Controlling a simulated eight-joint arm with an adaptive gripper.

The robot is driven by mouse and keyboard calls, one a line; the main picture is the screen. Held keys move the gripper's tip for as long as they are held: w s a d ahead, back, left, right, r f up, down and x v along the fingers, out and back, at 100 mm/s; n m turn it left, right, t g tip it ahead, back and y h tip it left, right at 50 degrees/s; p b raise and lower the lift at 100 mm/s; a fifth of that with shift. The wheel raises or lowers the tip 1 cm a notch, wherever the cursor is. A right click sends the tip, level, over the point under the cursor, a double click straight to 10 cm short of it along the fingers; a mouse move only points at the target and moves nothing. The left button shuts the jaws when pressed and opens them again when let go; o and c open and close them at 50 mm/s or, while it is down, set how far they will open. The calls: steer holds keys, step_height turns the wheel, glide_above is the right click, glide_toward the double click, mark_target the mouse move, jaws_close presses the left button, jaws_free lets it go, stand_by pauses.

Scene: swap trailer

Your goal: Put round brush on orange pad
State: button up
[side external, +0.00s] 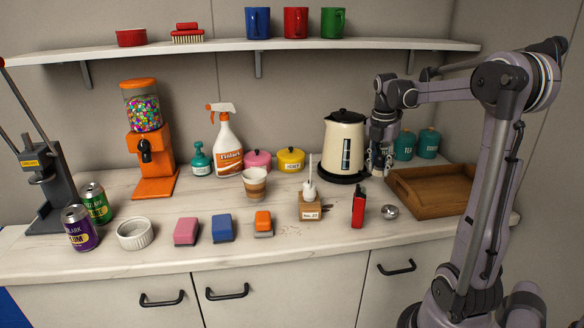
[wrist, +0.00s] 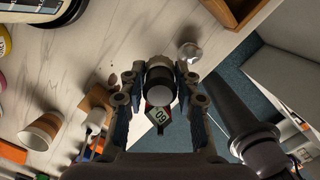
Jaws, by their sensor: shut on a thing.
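My gripper (side external: 381,168) is raised above the counter, in front of the right side of the cream kettle. In the wrist view its fingers (wrist: 160,90) are closed on a short round thing (wrist: 160,78) with a dark band and a grey end face. It looks like the round brush, seen end-on; its bristles cannot be made out. In the side view it is hard to separate from the fingers. An orange pad (side external: 263,219) with a dark underside lies on the counter, well left of my gripper and nearer the front edge. Nothing rests on it.
Pink (side external: 186,230) and blue (side external: 222,228) pads lie left of the orange one. A paper cup (side external: 254,184) stands behind it. A wooden tray (side external: 430,190) is right.

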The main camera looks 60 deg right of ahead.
steer(key=w+a+r+n, duration=0.2)
steer(key=w+a+n, duration=0.2)
steer(key=w+a, duration=0.4)
steer(key=n+t, duration=0.1)
steer(key=n, duration=0.2)
glide_above(263, 215)
steer(key=f, duration=0.2)
steer(key=s+f, duration=0.1)
steer(key=f, duration=0.1)
steer(key=shift+d+f, duration=0.1)
steer(key=shift+f, duration=0.25)
steer(key=shift+w+a+f, duration=0.35)
steer(key=shift+f, duration=2)
steer(key=shift+f, duration=0.1)
steer(key=o, duration=1)
steer(key=shift+o, duration=0.2)
